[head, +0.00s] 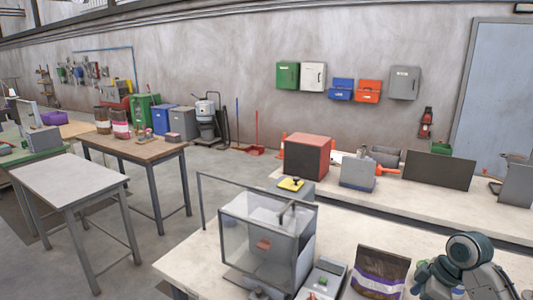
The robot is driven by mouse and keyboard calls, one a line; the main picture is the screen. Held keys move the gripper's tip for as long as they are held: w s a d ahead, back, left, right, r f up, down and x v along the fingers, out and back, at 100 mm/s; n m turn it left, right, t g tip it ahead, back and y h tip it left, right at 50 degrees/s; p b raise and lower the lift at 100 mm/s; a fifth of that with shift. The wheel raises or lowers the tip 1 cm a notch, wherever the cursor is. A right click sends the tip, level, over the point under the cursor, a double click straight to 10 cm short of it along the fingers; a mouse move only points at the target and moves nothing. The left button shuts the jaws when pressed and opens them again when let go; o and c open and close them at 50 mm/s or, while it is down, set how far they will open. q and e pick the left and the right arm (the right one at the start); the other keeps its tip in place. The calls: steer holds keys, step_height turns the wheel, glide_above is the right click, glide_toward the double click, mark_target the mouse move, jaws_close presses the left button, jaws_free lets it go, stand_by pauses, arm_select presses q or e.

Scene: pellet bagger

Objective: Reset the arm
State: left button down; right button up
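Part of an arm of mine, with grey links and dark teal joint covers (467,250), shows at the bottom right, beside a dark pellet bag with a white and purple band (380,272). No gripper fingers can be made out on it. My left gripper and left arm do not show. The bagging machine (268,232), with a clear guard box, stands on the near pale bench. A small grey unit with a green button (323,281) sits between the machine and the bag.
A bare grey table (70,178) and a brown-topped table (140,147) stand left. Floor between them and the benches is open.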

steer(key=s+a+f+m+h, duration=0.1)
steer(key=s+a+f+m, duration=0.45)
steer(key=s+f, duration=0.7)
steer(key=s+a+f+m+t+h, duration=0.1)
steer(key=s+a+m+h, duration=0.1)
steer(key=s, duration=0.6)
steer(key=s+a+f+m+t+h, duration=0.1)
steer(key=s+a+f+m, duration=0.15)
steer(key=s, duration=0.55)
step_height(320, 180, down, 34)
steer(key=d+g+b, duration=0.2)
steer(key=d+b, duration=0.1)
steer(key=b, duration=0.1)
arm_select(q)
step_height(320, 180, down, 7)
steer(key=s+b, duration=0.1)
steer(key=b, duration=0.1)
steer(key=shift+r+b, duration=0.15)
steer(key=shift+b, duration=0.15)
arm_select(e)
steer(key=s+f, duration=1.9)
steer(key=f, duration=0.2)
steer(key=shift+d+g, duration=0.4)
steer(key=shift+d, duration=0.05)
steer(key=shift+f, duration=0.1)
